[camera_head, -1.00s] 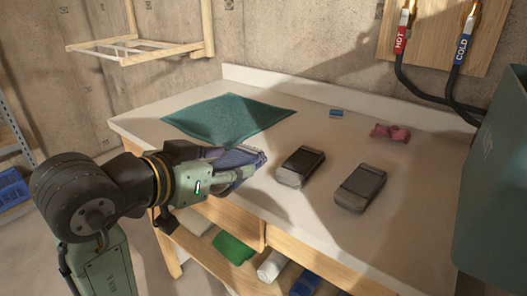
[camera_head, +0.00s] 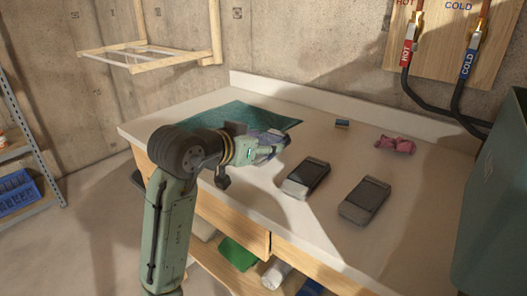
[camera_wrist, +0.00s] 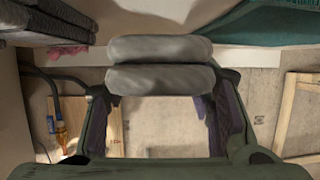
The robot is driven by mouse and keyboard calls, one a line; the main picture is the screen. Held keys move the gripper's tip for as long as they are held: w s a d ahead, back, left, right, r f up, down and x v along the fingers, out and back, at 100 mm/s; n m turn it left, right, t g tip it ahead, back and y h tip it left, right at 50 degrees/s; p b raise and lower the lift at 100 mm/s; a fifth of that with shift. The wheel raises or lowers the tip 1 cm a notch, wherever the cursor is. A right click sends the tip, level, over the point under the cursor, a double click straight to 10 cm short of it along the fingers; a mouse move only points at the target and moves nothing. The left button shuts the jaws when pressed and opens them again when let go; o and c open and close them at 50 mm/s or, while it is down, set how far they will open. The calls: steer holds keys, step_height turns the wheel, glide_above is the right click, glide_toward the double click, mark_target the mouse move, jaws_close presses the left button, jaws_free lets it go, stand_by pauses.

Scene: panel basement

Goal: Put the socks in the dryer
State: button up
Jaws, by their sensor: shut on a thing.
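In the wrist view the two grey finger pads of my gripper (camera_wrist: 160,64) lie close together, and purple shows inside the finger linkages. A crumpled pink cloth item (camera_head: 395,145) lies on the counter at the back right; it also shows in the wrist view (camera_wrist: 69,50). I cannot make out a dryer.
A teal cloth (camera_head: 235,115) lies flat on the white counter (camera_head: 310,240). Towels (camera_head: 237,254) lie on the shelf below.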

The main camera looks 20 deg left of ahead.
steer(key=f, duration=0.1)
steer(key=w+f+p, duration=0.1)
steer(key=shift+f, duration=0.65)
steer(key=shift+f+b, duration=0.25)
steer(key=shift+b, duration=0.05)
steer(key=o, duration=1.1)
steer(key=shift+o, duration=0.2)
steer(key=shift+r, duration=0.1)
